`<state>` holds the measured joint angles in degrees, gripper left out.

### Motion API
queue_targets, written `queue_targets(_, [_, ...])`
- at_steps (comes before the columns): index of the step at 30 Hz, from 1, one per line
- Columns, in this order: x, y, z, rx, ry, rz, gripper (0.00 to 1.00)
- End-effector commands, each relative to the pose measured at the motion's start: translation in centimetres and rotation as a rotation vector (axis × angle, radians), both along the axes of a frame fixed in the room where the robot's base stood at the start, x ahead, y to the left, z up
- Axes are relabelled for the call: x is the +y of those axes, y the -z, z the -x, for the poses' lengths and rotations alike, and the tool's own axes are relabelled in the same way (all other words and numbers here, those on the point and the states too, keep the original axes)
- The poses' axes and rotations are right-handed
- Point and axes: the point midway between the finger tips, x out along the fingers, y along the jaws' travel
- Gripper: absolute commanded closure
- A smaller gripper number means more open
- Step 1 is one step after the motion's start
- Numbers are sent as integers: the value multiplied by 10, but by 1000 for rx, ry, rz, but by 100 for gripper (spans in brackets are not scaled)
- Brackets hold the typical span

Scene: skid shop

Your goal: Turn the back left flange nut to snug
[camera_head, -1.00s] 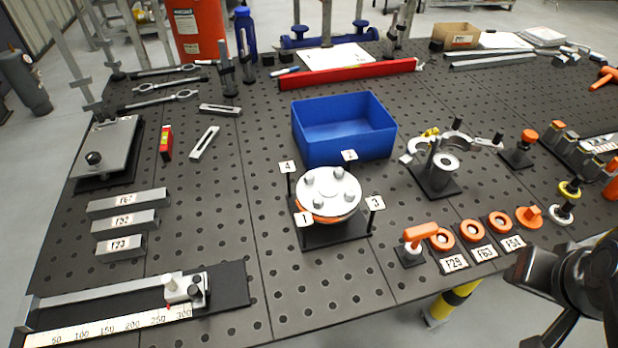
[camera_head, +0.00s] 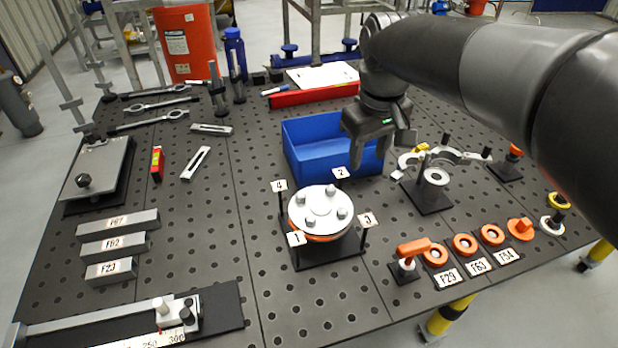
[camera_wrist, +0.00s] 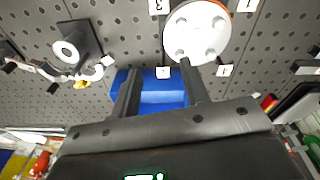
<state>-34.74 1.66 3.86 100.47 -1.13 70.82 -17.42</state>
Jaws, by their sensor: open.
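The round silver flange (camera_head: 322,212) with an orange ring under it sits on a black stand mid-table, with several nuts on top. Numbered tags 1 to 4 stand around it. The back left flange nut (camera_head: 307,197) is near tag 4 (camera_head: 279,186). It stands upright and nothing touches it. My gripper (camera_head: 383,150) is open and empty over the blue bin, behind and right of the flange. In the wrist view, my gripper (camera_wrist: 158,68) has its fingers apart, with the flange (camera_wrist: 199,35) beyond them at the top.
The blue bin (camera_head: 305,167) stands just behind the flange. A black stand with a grey ring (camera_head: 436,178) is to the right.

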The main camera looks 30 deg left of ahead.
Motion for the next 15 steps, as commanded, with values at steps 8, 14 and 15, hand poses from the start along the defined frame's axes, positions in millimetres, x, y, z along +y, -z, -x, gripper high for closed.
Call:
queue_targets(8, [111, 26, 13, 78, -263, 65, 58])
queue_targets(14, [136, 35, 20, 95, -325, 81, 58])
queue_targets(15, [137, 37, 21, 96, -328, 82, 58])
